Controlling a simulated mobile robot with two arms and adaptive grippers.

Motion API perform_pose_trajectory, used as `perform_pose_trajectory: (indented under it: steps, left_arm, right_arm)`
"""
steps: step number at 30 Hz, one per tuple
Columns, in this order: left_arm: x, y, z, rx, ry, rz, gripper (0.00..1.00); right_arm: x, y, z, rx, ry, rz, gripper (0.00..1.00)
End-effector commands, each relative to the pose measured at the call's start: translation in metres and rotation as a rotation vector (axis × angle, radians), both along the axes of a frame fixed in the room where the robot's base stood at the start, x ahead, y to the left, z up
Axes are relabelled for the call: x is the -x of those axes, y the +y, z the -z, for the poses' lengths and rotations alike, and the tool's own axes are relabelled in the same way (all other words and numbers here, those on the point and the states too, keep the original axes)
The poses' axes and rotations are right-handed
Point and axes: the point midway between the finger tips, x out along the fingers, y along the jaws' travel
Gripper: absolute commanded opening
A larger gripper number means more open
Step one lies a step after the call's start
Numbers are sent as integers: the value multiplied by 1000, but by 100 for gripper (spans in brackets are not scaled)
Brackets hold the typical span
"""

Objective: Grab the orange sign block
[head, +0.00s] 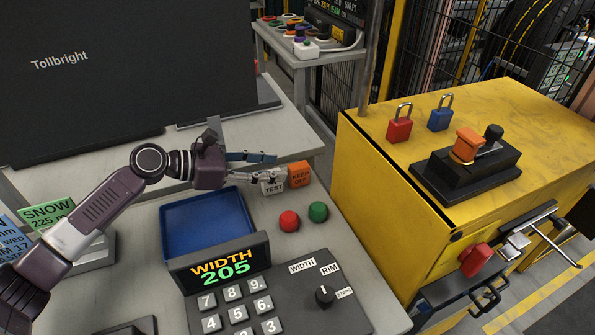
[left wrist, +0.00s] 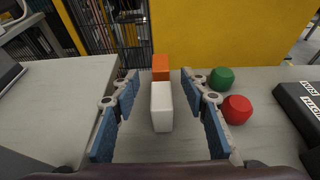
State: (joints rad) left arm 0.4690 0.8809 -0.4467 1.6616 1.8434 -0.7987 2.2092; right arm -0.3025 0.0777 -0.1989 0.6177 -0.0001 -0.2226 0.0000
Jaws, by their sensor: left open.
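The orange sign block (head: 299,174), marked "KEEP OFF", stands on the grey table just right of and behind a white block (head: 273,182) marked "TEST". My left gripper (head: 272,167) is open and empty, with its fingers close to the white block. In the left wrist view, the white block (left wrist: 162,106) lies between the two open fingers (left wrist: 160,88). The orange block (left wrist: 160,67) is directly beyond it, at the far end of the fingers, partly hidden by the white block. My right gripper is not in view.
A red button (head: 289,221) and a green button (head: 318,211) stand near the blocks. A blue tray (head: 208,226) and a keypad console (head: 283,301) are in front. A yellow cabinet (head: 400,180) with padlocks is to the right; a dark monitor (head: 110,75) stands behind.

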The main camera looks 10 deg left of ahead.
Motion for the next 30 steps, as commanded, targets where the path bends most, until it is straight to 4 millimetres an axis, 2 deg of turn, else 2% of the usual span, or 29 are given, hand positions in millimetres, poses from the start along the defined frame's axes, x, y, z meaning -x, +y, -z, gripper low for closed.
perform_pose_trajectory:
  steps: [18, 27, 30]
  left_arm:
    - [-38, -57, 24, 1, -1, 0, 41]
    - [-41, -61, 27, -1, -1, 0, 41]
    - [-41, -61, 27, -1, -1, 0, 30]
  right_arm:
    - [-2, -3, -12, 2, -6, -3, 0]
    - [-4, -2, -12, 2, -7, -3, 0]
    - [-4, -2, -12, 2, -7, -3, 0]
